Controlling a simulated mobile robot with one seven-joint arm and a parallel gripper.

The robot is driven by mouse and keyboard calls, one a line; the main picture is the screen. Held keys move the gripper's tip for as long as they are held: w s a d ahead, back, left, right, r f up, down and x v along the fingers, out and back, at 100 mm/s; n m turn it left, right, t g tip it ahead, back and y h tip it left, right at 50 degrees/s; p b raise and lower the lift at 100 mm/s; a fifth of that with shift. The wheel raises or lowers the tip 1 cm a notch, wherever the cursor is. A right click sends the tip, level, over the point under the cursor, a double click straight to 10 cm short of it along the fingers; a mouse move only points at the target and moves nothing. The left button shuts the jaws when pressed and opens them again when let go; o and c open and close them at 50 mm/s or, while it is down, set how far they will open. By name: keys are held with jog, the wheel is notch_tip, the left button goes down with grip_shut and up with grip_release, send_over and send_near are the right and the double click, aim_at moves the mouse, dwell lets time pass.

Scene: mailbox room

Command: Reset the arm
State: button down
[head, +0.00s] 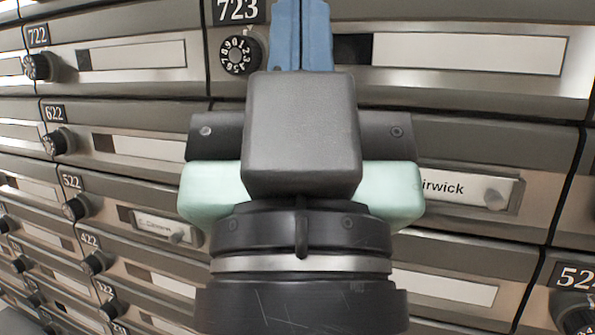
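My gripper (302,38) points up and away from the camera in the middle of the head view. Its two blue fingers stand side by side with only a thin dark line between them and look closed together. The dark grey gripper body and the wrist below it hide what lies behind. The fingertips run out of the top of the picture, so I cannot see their ends. Nothing shows held between the fingers. The fingers are in front of mailbox 723 (455,52), just right of its dial (238,55). I cannot tell whether they touch it.
A wall of metal mailboxes fills the view, with black dials and label slots. Mailbox 722 (135,52) and mailbox 622 (150,146) are at left. A label reading "irwick" (460,187) is right of my gripper. Dial 524 (580,318) is at the lower right.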

notch_tip(320, 180, up, 20)
jog(key=p, duration=1.8)
jog(key=shift+a, duration=0.2)
jog(key=shift+f, duration=0.1)
